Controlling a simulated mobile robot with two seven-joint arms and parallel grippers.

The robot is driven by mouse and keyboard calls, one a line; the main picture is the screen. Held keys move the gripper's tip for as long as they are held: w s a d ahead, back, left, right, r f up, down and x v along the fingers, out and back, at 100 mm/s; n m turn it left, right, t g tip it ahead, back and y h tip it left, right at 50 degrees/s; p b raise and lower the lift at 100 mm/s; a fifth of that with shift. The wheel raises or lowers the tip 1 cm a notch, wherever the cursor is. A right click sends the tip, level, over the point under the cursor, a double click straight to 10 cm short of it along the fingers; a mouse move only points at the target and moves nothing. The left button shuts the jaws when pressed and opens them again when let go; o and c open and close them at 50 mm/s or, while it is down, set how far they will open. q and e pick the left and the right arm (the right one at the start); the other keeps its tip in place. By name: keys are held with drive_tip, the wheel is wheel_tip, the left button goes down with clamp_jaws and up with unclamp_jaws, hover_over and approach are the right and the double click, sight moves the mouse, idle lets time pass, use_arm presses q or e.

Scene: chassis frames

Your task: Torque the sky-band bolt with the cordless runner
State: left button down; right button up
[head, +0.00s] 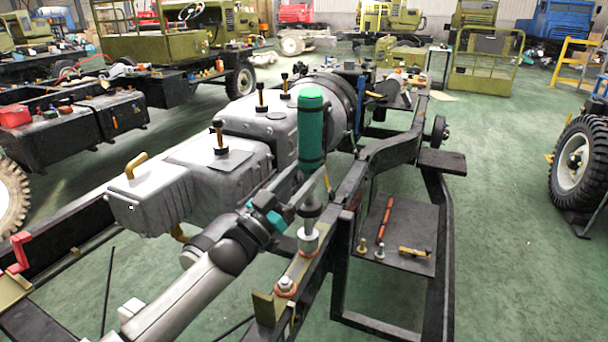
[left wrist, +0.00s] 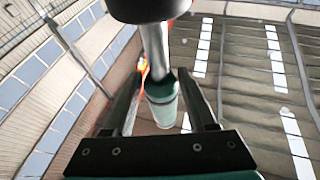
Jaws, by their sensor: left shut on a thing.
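The cordless runner (head: 311,130), a green cylinder with a bright green cap, stands upright above the dark chassis rail. Its dark nose (head: 309,207) points down. My left gripper (head: 305,190) is shut on the runner below its green body. In the left wrist view the runner (left wrist: 162,100) shows between the two fingers (left wrist: 160,105). A pale bolt (head: 308,241) stands on the rail right under the nose; whether they touch is hard to tell. A second bolt (head: 286,285) with an orange-red ring sits nearer on the rail. I cannot make out a sky band on either. My right gripper is out of view.
A grey engine and gearbox (head: 230,140) lies left of the runner, with several black-topped yellow fittings. A dark shelf (head: 405,225) at the right holds an orange-red rod (head: 384,220), small bolts and a yellow tool (head: 414,252). The green floor (head: 510,250) at the right is clear.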

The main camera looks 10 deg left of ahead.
sight(301, 146)
use_arm(q)
drive_tip(key=shift+r+p, duration=0.35)
drive_tip(key=shift+r, duration=0.45)
wheel_tip(301, 146, up, 5)
drive_tip(key=p, duration=0.5)
drive_tip(key=shift+r, duration=0.1)
